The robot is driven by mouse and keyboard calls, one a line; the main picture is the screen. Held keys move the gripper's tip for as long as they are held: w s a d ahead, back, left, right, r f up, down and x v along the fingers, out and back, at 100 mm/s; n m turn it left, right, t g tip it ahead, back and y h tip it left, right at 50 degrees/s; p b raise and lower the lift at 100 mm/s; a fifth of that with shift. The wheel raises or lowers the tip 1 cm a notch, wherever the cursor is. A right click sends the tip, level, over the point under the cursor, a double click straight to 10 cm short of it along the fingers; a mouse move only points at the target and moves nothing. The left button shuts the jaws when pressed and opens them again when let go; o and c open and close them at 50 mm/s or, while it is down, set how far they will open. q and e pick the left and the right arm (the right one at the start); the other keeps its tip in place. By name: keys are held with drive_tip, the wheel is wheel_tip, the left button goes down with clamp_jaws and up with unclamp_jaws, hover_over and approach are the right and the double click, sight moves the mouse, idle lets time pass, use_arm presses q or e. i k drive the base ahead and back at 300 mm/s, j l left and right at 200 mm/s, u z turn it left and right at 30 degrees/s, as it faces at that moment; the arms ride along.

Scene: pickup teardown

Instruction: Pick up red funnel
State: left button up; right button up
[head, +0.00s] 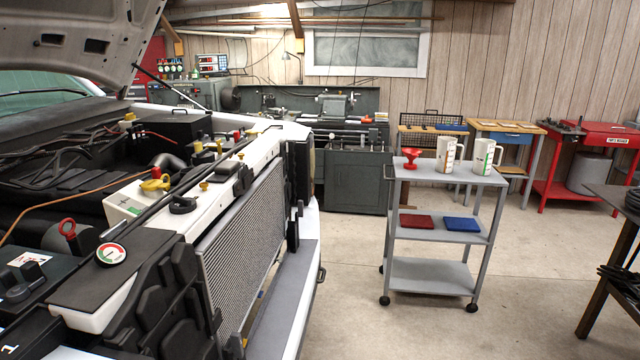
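The red funnel (411,157) stands on the top shelf of a grey rolling cart (445,173), near its left end. Its wide mouth faces up and nothing covers it. Two white measuring jugs with coloured markings stand to its right on the same shelf, the nearer one (446,155) with orange marks and the other (484,158) with green marks. Neither of my grippers shows in the head view.
The open-hooded pickup, with its radiator (245,225) and engine bay, fills the left side. A red tray (417,222) and a blue tray (461,224) lie on the cart's middle shelf. A dark table (612,205) stands at right. Floor (530,285) around the cart is clear.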

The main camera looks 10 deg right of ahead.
sight(412, 160)
drive_tip(key=i+l, duration=1)
drive_tip(key=l, duration=0.2)
drive_tip(key=i+l, duration=0.5)
drive_tip(key=l+u, duration=0.05)
drive_tip(key=l, duration=0.05)
